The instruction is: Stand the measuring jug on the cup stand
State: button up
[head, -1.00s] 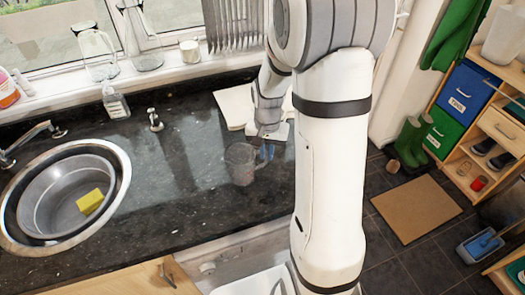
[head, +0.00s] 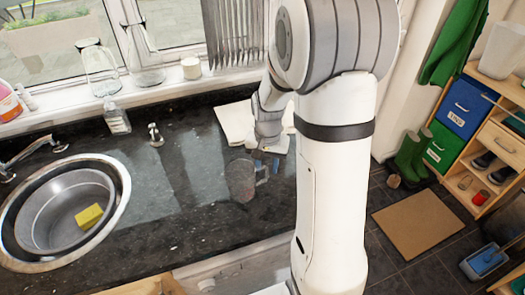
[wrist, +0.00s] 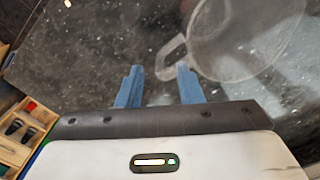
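The clear measuring jug (head: 241,181) stands upright on the dark granite counter in the head view, its handle turned toward my gripper. My gripper (head: 265,166) is low over the counter, just right of the jug. In the wrist view the jug (wrist: 240,40) fills the upper right. Its handle reaches down and left to just ahead of the blue fingers of my gripper (wrist: 158,76), close to the right fingertip. The fingers are apart with nothing between them. I cannot make out a cup stand in either view.
A steel sink (head: 40,230) with a yellow sponge (head: 89,216) is at the left. A pale flat sheet or board (head: 234,122) lies behind the jug. A soap bottle (head: 117,118) and glass jugs (head: 97,68) line the window side. Counter left of the jug is clear.

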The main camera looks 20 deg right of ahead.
notch_tip(320, 180, up, 10)
jog(key=s+a+r+n+t, duration=0.1)
jog(key=s+a+r+n, duration=0.1)
jog(key=s, duration=0.5)
jog(key=s+a+r+n+t, duration=0.2)
jog(key=s+r+n, duration=0.1)
jog(key=s, duration=0.5)
jog(key=shift+s+a+n+b, duration=0.2)
jog(key=shift+a+n+b, duration=0.2)
jog(key=shift+b, duration=0.05)
jog(key=shift+s+a+f, duration=0.15)
jog(key=shift+s+a, duration=0.3)
jog(key=shift+a, duration=0.3)
jog(key=shift+s+a+f+n, duration=0.1)
jog(key=shift+s+a+n, duration=0.05)
jog(key=shift+s+n, duration=0.2)
jog(key=shift+c, duration=0.2)
jog(key=shift+w, duration=0.1)
jog(key=shift+a, duration=0.1)
